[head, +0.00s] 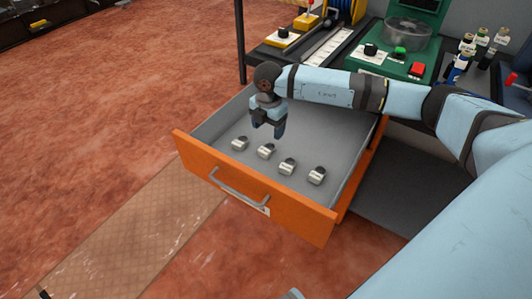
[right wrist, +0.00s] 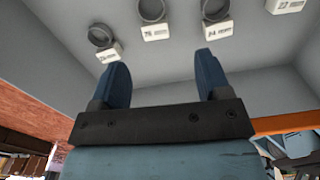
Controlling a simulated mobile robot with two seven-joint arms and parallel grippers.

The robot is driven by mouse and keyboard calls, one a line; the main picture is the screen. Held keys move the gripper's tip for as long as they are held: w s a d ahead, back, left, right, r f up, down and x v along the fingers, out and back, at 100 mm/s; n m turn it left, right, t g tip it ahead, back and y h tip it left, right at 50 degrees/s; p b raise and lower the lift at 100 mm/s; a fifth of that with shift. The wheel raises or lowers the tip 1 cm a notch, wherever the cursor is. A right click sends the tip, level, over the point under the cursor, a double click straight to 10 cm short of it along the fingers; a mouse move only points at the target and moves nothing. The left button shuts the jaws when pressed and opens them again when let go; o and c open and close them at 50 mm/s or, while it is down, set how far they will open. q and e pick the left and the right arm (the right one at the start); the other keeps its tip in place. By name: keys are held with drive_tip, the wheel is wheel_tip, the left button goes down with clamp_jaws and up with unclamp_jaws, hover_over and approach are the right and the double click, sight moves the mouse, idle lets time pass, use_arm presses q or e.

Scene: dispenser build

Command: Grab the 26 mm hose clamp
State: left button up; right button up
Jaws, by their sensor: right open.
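Several hose clamps with white label blocks lie in a row in the open drawer (head: 208,131). In the head view they run from far left (head: 240,143) through (head: 265,151) and (head: 287,166) to near right (head: 317,175). The right wrist view shows them too; the label of the second clamp from left (right wrist: 152,12) seems to read 26, but it is small and blurred. My right gripper (head: 268,134) is open and empty, pointing down above the drawer's left part, apart from the clamps. Its fingers also show in the right wrist view (right wrist: 162,62). My left gripper is not in view.
The drawer's orange front (head: 285,218) has a grey handle (head: 238,187). Its walls surround the clamps, and the floor around them is bare. A green device (head: 400,62) with a red button stands on the bench above. Several small bottles (head: 468,50) stand at right.

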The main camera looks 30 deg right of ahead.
sight(266, 149)
wheel_tip(266, 149, down, 4)
drive_tip(key=shift+r, duration=0.15)
drive_tip(key=f, duration=0.2)
drive_tip(key=f+b, duration=0.1)
drive_tip(key=f, duration=0.2)
drive_tip(key=shift+w+a+f+b, duration=0.25)
drive_tip(key=shift+w+f+b, duration=0.05)
drive_tip(key=shift+w+b, duration=0.1)
drive_tip(key=shift+r, duration=0.1)
drive_tip(key=c, duration=1)
